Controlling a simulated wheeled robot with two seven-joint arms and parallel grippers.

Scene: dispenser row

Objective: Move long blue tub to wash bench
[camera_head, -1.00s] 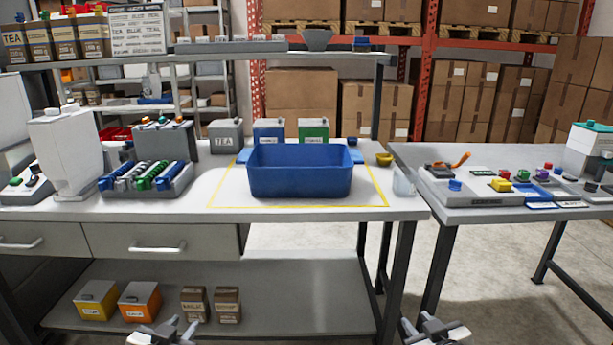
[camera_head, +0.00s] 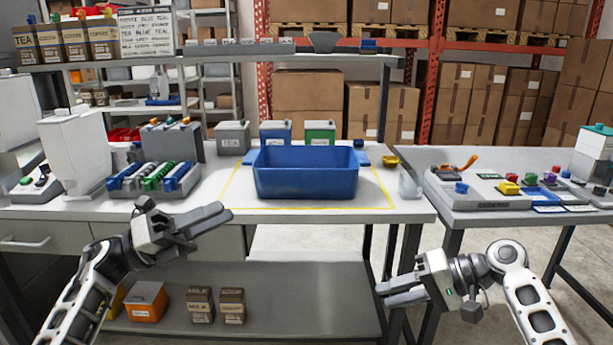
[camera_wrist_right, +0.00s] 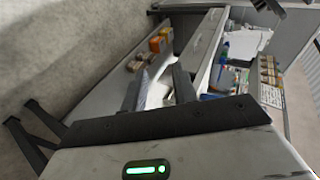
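The long blue tub (camera_head: 306,178) stands upright on the grey-white workbench (camera_head: 330,214), inside a yellow outline, with a light blue tab at each end. It looks empty as far as I can see inside. My left gripper (camera_head: 226,212) is in front of the bench's front edge, left of the tub and apart from it, its two fingers slightly spread and empty. My right gripper (camera_head: 382,294) is lower, in front of the bench and right of the tub. The right wrist view shows its fingers (camera_wrist_right: 158,88) apart with nothing between them. No bench is clearly labelled as the wash bench.
Canisters (camera_head: 275,132) stand behind the tub. A rack of coloured tubes (camera_head: 155,178) is to its left; a yellow bowl (camera_head: 390,161) and clear cup (camera_head: 409,184) are to its right. A second table (camera_head: 480,214) with coloured items stands right, across a gap.

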